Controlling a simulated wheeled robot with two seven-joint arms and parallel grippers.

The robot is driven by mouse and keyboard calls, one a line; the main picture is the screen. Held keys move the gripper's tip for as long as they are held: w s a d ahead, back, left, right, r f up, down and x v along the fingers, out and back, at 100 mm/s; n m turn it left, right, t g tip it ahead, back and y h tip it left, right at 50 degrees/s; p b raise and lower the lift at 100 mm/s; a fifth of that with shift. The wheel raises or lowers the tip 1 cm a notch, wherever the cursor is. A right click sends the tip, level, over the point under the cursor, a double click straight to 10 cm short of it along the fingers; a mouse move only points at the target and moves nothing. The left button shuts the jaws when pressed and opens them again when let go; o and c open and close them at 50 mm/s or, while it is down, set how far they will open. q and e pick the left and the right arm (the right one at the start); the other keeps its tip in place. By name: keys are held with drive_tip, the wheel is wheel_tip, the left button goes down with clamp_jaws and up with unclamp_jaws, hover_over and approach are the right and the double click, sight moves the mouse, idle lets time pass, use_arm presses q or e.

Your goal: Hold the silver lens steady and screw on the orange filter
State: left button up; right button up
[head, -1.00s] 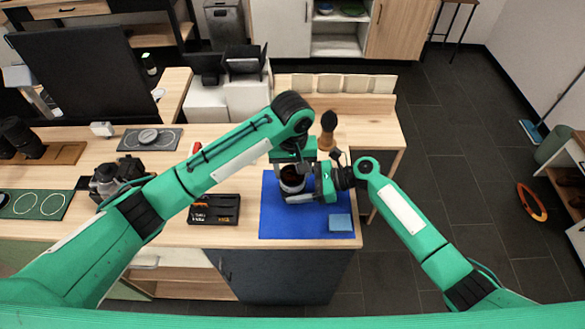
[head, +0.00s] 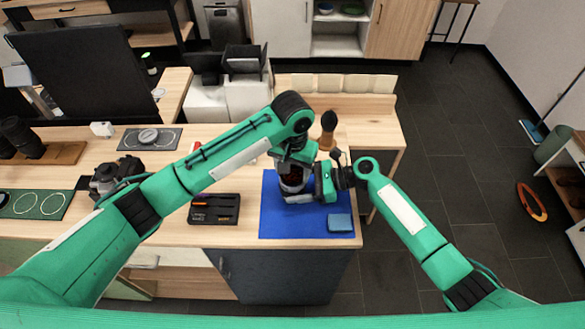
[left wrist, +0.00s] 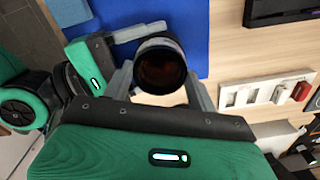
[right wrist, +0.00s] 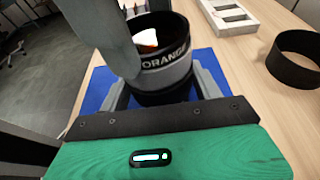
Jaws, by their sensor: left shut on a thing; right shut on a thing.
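The silver lens (right wrist: 172,78) stands upright over the blue mat (head: 270,222), with a grey band around its body. My right gripper (right wrist: 163,92) is shut around it from the side. The orange filter (right wrist: 165,55), a black ring lettered ORANGE, sits at the lens's top with no clear gap; how far it is threaded I cannot tell. Its dark orange-brown glass shows in the left wrist view (left wrist: 160,72). My left gripper (left wrist: 161,88) is shut on the filter from above. In the head view the grippers partly hide the lens (head: 293,181).
A blue block-like cloth (head: 340,223) lies on the mat's front right. A black tool tray (head: 214,209) is left of the mat. A black ring (right wrist: 298,58) and a white slotted tray (right wrist: 228,16) stand on the table. A dark brush-like object (head: 328,128) stands behind the grippers.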

use_arm(q)
drive_tip(key=shift+a+f, duration=0.15)
drive_tip(key=shift+f, duration=0.05)
drive_tip(key=shift+m, duration=1.5)
drive_tip(key=shift+m, duration=1.4)
drive_tip(key=o, duration=0.8)
drive_tip(key=shift+o, duration=0.2)
drive_tip(key=shift+s, duration=0.1)
drive_tip(key=shift+r, duration=0.1)
